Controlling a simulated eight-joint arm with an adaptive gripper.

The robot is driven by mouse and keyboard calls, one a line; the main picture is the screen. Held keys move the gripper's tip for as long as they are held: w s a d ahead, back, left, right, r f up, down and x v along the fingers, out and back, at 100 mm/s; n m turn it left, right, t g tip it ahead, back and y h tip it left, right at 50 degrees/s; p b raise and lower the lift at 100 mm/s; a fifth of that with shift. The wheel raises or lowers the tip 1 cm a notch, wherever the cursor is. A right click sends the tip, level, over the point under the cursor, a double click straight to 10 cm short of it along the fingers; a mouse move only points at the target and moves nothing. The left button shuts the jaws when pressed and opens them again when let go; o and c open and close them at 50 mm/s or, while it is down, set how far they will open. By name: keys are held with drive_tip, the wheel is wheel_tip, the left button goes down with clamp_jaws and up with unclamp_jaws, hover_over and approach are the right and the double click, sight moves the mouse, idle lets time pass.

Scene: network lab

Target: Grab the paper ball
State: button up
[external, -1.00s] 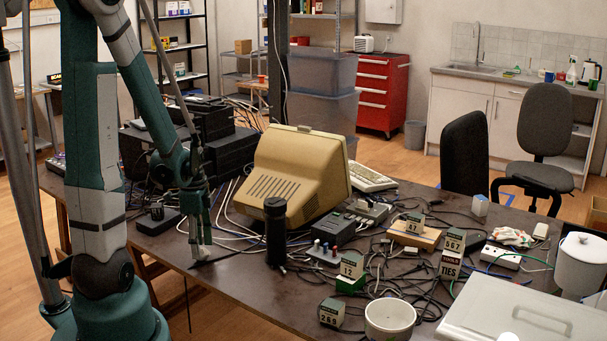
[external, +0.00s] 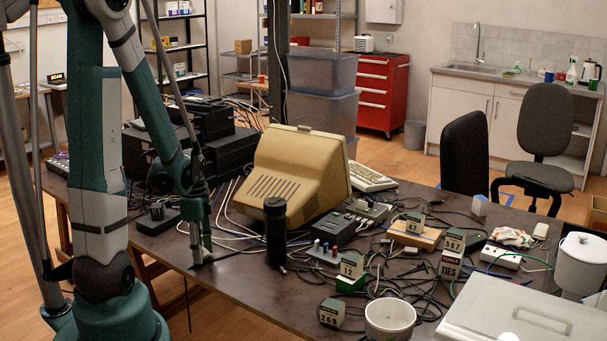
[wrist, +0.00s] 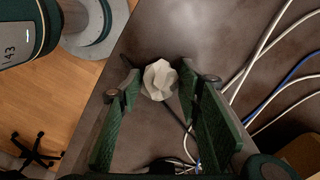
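The paper ball (wrist: 160,80) is a small crumpled white lump on the dark table top, near the table's edge. In the wrist view it sits between the tips of my gripper (wrist: 159,82). The green fingers stand apart on either side, with a narrow gap showing left of the ball and the right finger very close to it. In the external view my gripper (external: 201,258) points straight down at the table's front left part, and the ball is mostly hidden there behind the fingers.
White and blue cables (wrist: 268,65) run over the table (wrist: 205,25) right of my gripper. In the external view a black cylinder (external: 276,232) and a beige monitor (external: 290,180) stand to its right. The table's edge is close on the left.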

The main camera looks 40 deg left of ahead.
drive_tip(key=shift+c, duration=0.9)
drive_tip(key=shift+r, duration=0.15)
drive_tip(key=shift+r+p, duration=1.65)
drive_tip(key=shift+r, duration=3.2)
